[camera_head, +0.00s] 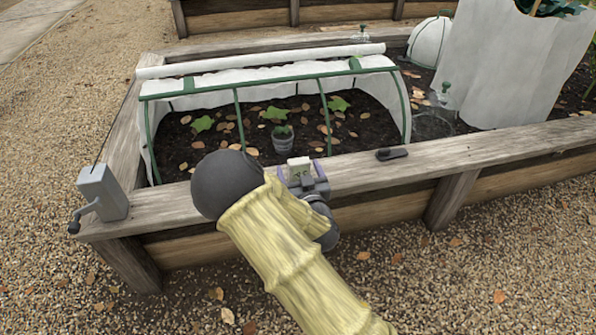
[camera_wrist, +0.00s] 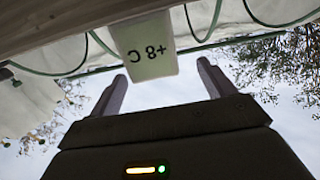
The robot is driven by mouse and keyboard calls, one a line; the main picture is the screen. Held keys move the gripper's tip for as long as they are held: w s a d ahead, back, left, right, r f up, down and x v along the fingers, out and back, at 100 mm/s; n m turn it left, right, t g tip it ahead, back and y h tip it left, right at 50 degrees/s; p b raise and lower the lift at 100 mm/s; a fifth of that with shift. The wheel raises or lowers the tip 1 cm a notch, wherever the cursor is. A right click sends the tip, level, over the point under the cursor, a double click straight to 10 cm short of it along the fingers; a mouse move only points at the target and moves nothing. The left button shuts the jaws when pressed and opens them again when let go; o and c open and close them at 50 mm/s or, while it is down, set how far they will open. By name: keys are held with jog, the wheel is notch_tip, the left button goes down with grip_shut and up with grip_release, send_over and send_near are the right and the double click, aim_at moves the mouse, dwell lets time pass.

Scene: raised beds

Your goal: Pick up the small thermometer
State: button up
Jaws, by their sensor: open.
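The small thermometer (camera_head: 299,163) is a pale little block by the front plank of the raised bed. In the wrist view the thermometer (camera_wrist: 147,50) shows upside down with "+8 C" on its face. My gripper (camera_head: 299,174) is open, with its purple-grey fingers on either side of the thermometer in the head view. In the wrist view my gripper (camera_wrist: 160,77) has a clear gap between its fingers, and the thermometer lies ahead of that gap. Whether a finger touches it I cannot tell. My arm hides part of the plank.
A grey crank box (camera_head: 103,190) stands on the plank's left corner. A dark small tool (camera_head: 391,153) lies on the plank to the right. Behind are a potted seedling (camera_head: 282,139) and a hooped white cover (camera_head: 265,77). The plank farther right is clear.

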aim_at(297, 159)
jog(key=shift+w+f+b, duration=0.2)
jog(key=shift+w+b, duration=0.1)
jog(key=shift+w, duration=0.05)
jog(key=b+x, duration=0.1)
jog(key=x, duration=0.1)
jog(key=b+x, duration=0.1)
jog(key=x, duration=0.1)
jog(key=shift+d+b, duration=0.25)
jog(key=shift+b, duration=0.15)
jog(key=shift+w+a+r, duration=0.1)
jog(key=shift+w, duration=0.2)
jog(key=c, duration=1.1)
notch_tip(297, 159, up, 10)
jog(key=p, duration=0.6)
jog(key=shift+p, duration=0.3)
